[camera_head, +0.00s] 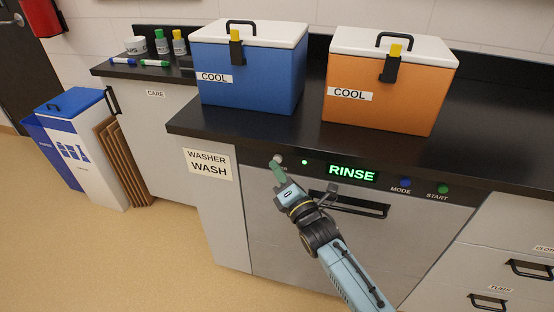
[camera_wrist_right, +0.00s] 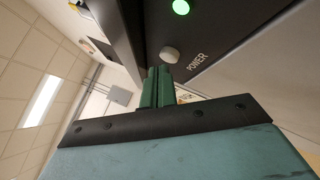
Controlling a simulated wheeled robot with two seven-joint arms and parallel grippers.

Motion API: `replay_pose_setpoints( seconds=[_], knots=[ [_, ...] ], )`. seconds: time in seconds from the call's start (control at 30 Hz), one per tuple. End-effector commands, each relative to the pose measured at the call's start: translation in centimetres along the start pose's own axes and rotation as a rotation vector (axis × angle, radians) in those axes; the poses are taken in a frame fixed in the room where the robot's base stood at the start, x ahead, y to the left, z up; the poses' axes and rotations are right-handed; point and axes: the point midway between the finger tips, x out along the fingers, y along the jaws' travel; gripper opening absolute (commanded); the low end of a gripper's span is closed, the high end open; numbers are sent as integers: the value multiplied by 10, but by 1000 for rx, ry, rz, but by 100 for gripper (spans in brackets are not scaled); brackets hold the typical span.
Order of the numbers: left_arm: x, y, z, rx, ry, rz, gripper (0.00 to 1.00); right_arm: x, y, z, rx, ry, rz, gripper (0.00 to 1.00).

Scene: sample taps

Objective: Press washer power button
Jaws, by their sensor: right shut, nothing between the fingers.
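The washer (camera_head: 285,220) is a grey front-loading panel under the black counter, with a black control strip. Its power button (camera_head: 277,159) is a round whitish knob at the strip's left end. In the right wrist view the button (camera_wrist_right: 169,54) sits beside the label POWER. A green light (camera_head: 304,162) is lit right of it, and the display (camera_head: 352,173) reads RINSE in green. My right gripper (camera_head: 275,168) is shut and empty, its green fingertips at the button. In the right wrist view the fingertips (camera_wrist_right: 159,72) are just below the button; I cannot tell whether they touch. My left gripper is not in view.
A blue MODE button (camera_head: 404,183) and a green START button (camera_head: 442,190) are at the strip's right. A blue cooler (camera_head: 249,80) and an orange cooler (camera_head: 384,90) stand on the counter above. A dark handle (camera_head: 349,205) juts out below the display.

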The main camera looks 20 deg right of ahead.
Motion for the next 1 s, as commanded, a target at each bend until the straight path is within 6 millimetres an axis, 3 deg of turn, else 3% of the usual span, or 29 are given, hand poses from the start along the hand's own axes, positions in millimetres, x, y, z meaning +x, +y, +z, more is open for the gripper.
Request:
replay_pose_setpoints(
  seconds=[0.6,1.0],
  knots=[
    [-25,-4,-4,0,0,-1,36,-39,29,-28,2,0,-1,0],
    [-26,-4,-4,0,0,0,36,-42,29,-31,4,2,-4,0]
  ],
)
